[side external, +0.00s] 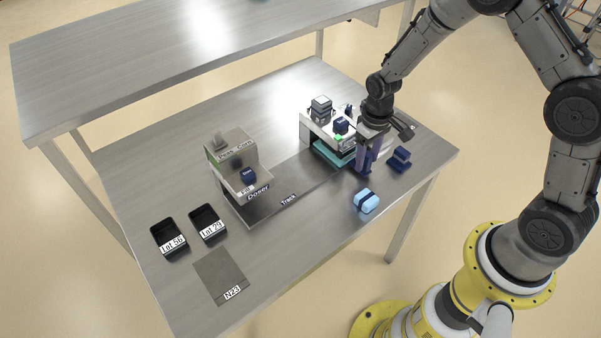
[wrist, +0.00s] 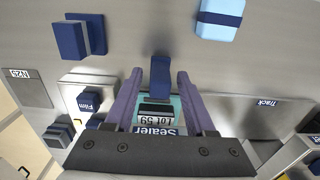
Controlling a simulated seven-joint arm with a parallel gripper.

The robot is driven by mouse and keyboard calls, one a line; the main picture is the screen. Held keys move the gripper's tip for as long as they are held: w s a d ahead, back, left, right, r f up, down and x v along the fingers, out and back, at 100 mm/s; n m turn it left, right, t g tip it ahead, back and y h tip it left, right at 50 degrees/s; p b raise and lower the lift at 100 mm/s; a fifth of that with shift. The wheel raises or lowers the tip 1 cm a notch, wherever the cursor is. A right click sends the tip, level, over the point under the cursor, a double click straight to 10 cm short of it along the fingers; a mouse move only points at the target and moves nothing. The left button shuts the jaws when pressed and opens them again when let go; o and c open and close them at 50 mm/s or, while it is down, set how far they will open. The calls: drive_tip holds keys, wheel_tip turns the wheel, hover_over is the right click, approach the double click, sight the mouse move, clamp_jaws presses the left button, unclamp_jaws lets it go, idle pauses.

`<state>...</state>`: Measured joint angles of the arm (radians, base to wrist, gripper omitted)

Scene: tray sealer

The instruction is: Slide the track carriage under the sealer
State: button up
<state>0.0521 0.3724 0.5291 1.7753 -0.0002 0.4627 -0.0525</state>
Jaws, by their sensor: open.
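The teal track carriage (side external: 335,155) sits at the sealer end of the track, partly beneath the sealer (side external: 316,129). In the wrist view, the carriage (wrist: 177,108) carries a dark tray (wrist: 155,107) labelled Lot 59. A dark blue upright handle (wrist: 160,76) stands at its front. My gripper (side external: 367,160) is open in front of the sealer. In the wrist view, its purple fingertips (wrist: 160,71) stand on either side of the handle, with gaps visible. How far the carriage reaches under the sealer is hidden by my gripper and the sealer body.
The track (side external: 290,195) runs left to the doser (side external: 240,170). A light blue banded block (side external: 365,201) and a dark blue block (side external: 400,160) lie near the front edge. Black trays (side external: 168,239) and a grey N23 pad (side external: 220,275) are at left.

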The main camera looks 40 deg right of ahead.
drive_tip(key=shift+r, duration=3.45)
drive_tip(key=s+a+r+t, duration=0.1)
drive_tip(key=s+r+t, duration=0.1)
drive_tip(key=r, duration=0.7)
drive_tip(key=s+r+t, duration=0.2)
drive_tip(key=r, duration=0.7)
drive_tip(key=s+r+t, duration=0.2)
drive_tip(key=s+r, duration=0.4)
drive_tip(key=s, duration=0.4)
drive_tip(key=s+a+f, duration=0.1)
drive_tip(key=s+f, duration=0.2)
drive_tip(key=s, duration=0.5)
drive_tip(key=shift+f, duration=0.25)
